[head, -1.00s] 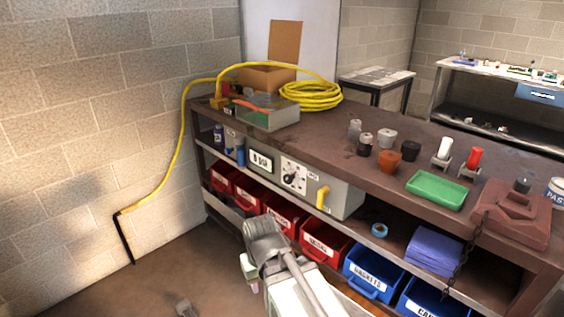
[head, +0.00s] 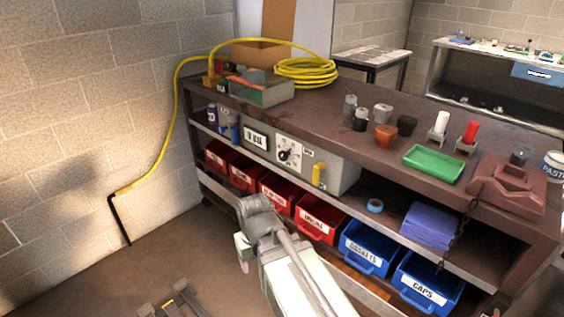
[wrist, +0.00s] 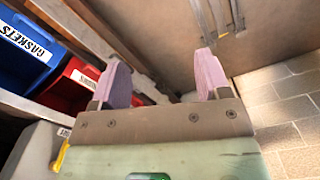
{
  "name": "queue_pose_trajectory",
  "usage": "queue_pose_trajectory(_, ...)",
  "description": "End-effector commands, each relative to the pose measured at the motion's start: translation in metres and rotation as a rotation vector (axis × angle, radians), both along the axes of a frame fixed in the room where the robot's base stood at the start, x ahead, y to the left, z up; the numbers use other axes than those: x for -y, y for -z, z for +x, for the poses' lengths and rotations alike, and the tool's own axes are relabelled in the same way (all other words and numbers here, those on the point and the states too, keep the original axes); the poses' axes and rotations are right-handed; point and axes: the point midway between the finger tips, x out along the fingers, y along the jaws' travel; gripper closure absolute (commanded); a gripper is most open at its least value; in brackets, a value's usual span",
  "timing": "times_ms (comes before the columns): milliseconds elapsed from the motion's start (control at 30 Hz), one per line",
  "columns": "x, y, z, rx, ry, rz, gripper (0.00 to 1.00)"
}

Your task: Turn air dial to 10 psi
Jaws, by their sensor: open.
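The air dial (head: 289,153) is a round dark knob on a white plate with marks around it. It sits on the front of a grey box (head: 344,174) on the middle shelf. Its marks are too small to read. A small display (head: 255,140) is left of it and a yellow handle (head: 318,175) right of it. My gripper (head: 243,262) hangs small below and left of the dial, in front of the red bins, apart from the box. In the wrist view my gripper (wrist: 160,60) is open and empty. The dial is not visible there; the yellow handle (wrist: 62,155) shows at lower left.
Red bins (head: 320,221) and blue bins (head: 370,249) line the lower shelf. A blue cloth stack (head: 430,226) and a tape roll (head: 375,205) lie right of the box. A yellow hose (head: 306,72) coils on the bench top. Floor by the wall is mostly clear.

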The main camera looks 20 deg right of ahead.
Motion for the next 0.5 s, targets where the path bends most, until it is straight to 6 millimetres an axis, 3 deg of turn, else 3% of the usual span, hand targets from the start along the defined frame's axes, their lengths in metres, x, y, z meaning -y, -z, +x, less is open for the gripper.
queue_pose_trajectory(33, 0.002, 0.032, 0.019, 0.001, -0.003, -0.020, 0.30)
queue_pose_trajectory(100, 0.018, 0.060, 0.056, 0.016, 0.003, -0.128, 0.30)
queue_pose_trajectory(233, 0.070, 0.087, 0.143, 0.130, 0.157, -0.469, 0.30)
queue_pose_trajectory(367, 0.118, 0.073, 0.234, 0.389, 0.367, -0.829, 0.30)
queue_pose_trajectory(400, 0.128, 0.060, 0.261, 0.504, 0.430, -0.930, 0.30)
queue_pose_trajectory(500, 0.142, 0.009, 0.315, 0.828, 0.547, -1.111, 0.30)
